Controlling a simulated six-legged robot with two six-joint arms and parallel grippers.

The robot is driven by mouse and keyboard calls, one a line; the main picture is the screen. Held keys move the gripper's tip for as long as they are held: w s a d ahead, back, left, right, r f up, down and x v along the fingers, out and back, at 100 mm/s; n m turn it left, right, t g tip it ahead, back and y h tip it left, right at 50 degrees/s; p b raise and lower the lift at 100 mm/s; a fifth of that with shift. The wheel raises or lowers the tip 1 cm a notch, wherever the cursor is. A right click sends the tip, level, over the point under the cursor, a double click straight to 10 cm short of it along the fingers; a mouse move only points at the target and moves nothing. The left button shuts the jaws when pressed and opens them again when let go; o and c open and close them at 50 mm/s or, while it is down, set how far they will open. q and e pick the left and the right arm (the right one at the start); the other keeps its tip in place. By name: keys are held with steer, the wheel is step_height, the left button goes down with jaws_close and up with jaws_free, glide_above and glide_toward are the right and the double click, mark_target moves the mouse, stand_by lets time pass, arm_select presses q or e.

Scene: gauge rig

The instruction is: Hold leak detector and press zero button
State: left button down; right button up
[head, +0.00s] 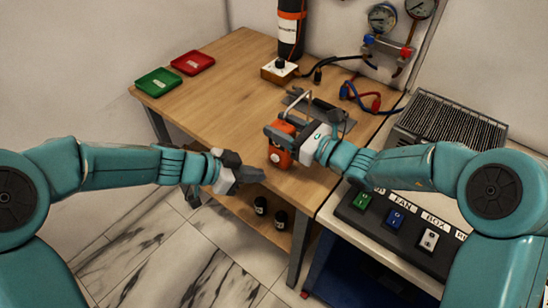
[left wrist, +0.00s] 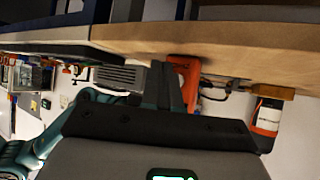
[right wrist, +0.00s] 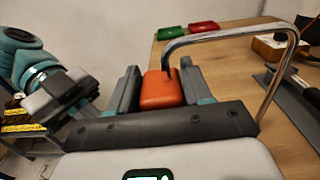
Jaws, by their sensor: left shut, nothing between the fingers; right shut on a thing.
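The leak detector (head: 279,158) is an orange box with a bent metal probe, held at the front edge of the wooden table. My right gripper (head: 285,132) is shut on it from the right. In the right wrist view the orange body (right wrist: 160,92) sits between the two fingers and the metal probe (right wrist: 290,70) arches to the right. My left gripper (head: 252,175) is shut and empty, to the left of and slightly below the detector, apart from it. In the left wrist view the detector (left wrist: 184,72) shows beyond the fingertips. The zero button cannot be made out.
The wooden table (head: 215,85) carries a green tray (head: 158,82), a red tray (head: 193,63), a box with a black knob (head: 280,70) and a dark stand (head: 325,108). A switch panel (head: 385,222) lies at the right. Bottles (head: 281,218) stand on the lower shelf.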

arm_select(q)
steer(key=shift+s+a, duration=0.65)
steer(key=shift+s, duration=0.3)
arm_select(e)
steer(key=o, duration=1.4)
steer(key=shift+d, duration=0.1)
steer(key=v, duration=1.2)
steer(key=shift+s, duration=0.1)
